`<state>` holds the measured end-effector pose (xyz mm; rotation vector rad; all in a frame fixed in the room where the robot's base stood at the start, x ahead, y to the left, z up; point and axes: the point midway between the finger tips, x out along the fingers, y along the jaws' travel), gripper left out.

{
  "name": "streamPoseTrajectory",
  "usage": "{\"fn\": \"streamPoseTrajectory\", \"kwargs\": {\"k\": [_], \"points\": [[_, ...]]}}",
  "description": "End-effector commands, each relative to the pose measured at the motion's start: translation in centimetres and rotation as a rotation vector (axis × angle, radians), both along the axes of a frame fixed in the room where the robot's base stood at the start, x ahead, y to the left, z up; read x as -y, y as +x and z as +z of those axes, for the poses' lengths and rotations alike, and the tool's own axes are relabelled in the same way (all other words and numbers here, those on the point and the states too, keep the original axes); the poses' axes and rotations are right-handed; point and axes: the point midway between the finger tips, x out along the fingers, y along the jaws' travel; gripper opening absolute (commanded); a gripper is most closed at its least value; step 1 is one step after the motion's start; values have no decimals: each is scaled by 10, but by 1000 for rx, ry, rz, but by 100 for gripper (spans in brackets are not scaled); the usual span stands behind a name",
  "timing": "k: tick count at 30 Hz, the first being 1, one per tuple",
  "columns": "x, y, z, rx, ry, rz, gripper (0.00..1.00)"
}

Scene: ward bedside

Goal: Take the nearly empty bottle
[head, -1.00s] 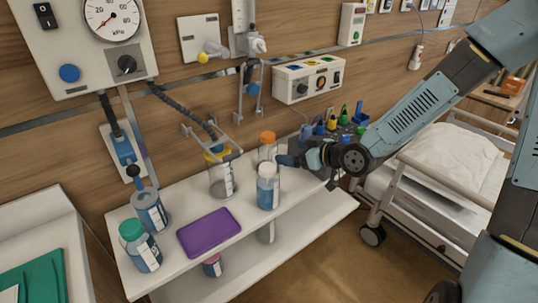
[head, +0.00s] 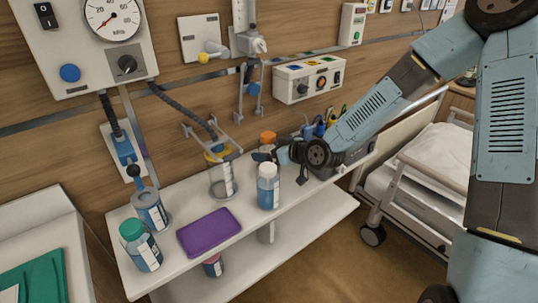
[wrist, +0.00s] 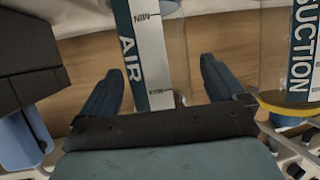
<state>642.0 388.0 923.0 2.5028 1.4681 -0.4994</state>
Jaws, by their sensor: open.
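The orange-capped bottle (head: 267,137) stands at the back of the white shelf, partly hidden by my gripper and a white-capped bottle. In the wrist view a clear bottle with an AIR label (wrist: 176,45) fills the space ahead of the fingers; a little blue shows at its picture-top end. It appears to be the orange-capped one. My gripper (head: 268,153) is open at its upper body, with one finger on each side of it in the wrist view. I cannot tell whether they touch it. The white-capped bottle (head: 268,188) with blue liquid stands just in front.
The suction jar (head: 221,180) with a yellow lid stands close on the left; it also shows in the wrist view (wrist: 275,60). A green-capped bottle (head: 140,245), a blue-grey container (head: 151,211) and a purple pad (head: 209,233) are on the shelf (head: 165,275). A bed is right.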

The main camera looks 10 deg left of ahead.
Motion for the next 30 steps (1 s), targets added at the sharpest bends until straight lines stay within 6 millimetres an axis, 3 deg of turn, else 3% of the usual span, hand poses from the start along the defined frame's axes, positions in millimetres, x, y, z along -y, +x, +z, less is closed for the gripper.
{"fn": "streamPoseTrajectory", "kwargs": {"k": [11,30], "points": [[-7,4,-4,0,0,0,96],[-7,5,-3,1,1,-1,38]]}}
